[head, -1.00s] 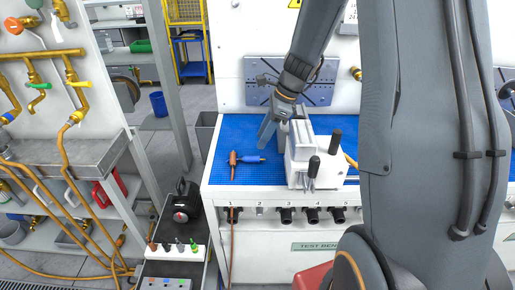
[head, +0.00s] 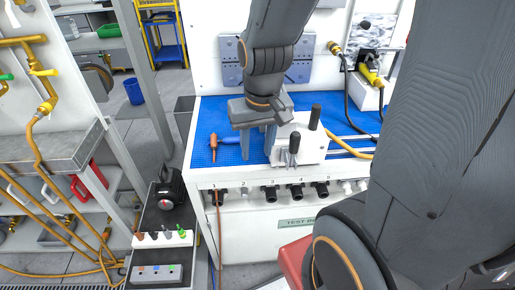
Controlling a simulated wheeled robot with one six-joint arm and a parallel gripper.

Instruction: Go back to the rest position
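My gripper (head: 258,150) points down over the blue bench top (head: 204,115), just left of a white block-shaped fixture with black handles (head: 310,146). Its two grey fingers are apart, and I see nothing held between them. The lower fingertips are close to the bench top; I cannot tell whether they touch it. My arm reaches in from the top and the right, bent over the bench.
A yellow-and-black device (head: 371,75) stands at the back right. A backplate (head: 231,62) is behind my arm. A black trolley (head: 158,260) and a pipe rack (head: 50,140) stand left.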

